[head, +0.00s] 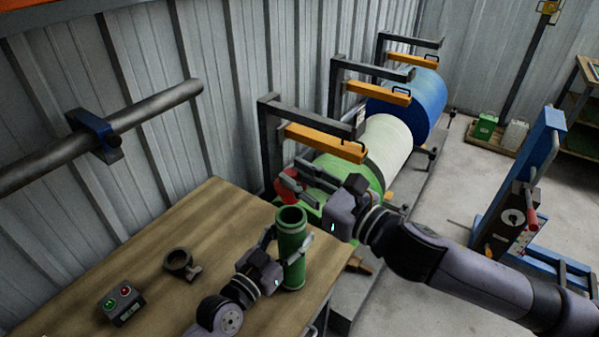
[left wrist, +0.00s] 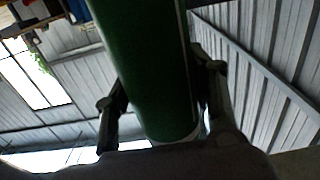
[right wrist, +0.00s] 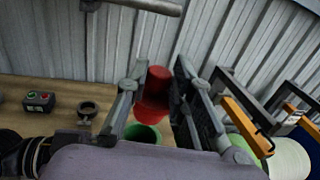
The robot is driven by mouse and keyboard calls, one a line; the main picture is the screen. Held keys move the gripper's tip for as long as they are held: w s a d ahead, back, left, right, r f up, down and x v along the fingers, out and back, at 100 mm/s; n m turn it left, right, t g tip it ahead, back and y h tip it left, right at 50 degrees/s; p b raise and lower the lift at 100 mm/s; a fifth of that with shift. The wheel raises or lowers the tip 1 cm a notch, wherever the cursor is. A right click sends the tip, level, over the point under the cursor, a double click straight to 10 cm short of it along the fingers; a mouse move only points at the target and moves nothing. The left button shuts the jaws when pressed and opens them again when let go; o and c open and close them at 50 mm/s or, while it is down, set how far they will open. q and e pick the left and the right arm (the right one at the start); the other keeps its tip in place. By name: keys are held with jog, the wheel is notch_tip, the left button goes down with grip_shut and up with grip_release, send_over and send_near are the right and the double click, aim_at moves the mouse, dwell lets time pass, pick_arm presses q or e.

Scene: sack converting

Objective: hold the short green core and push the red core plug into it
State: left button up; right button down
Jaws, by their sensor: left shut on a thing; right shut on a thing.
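The short green core (head: 292,262) stands upright over the wooden table, its open top facing up. My left gripper (head: 287,240) is shut around its side; in the left wrist view the core (left wrist: 148,65) fills the space between both fingers. The red core plug (head: 284,190) is in my right gripper (head: 292,178), above the core's open top. In the right wrist view the plug (right wrist: 153,92) sits between the two fingers (right wrist: 158,82), with the green core's opening (right wrist: 143,132) just below. The exact gap between plug and rim is hard to tell.
The wooden table (head: 150,250) carries a dark ring-shaped clamp (head: 180,262) and a button box (head: 121,304). Large green, white (head: 388,148) and blue rolls (head: 425,95) with orange-barred stands lie beyond the table. A pipe (head: 150,108) runs along the corrugated wall.

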notch_tip(320, 180, down, 7)
dwell(0.9)
dwell(0.4)
jog(key=c, duration=1.3)
grip_release()
jog(key=v, duration=1.2)
pick_arm(q)
jog(key=o, duration=1.6)
jog(key=shift+c, duration=0.2)
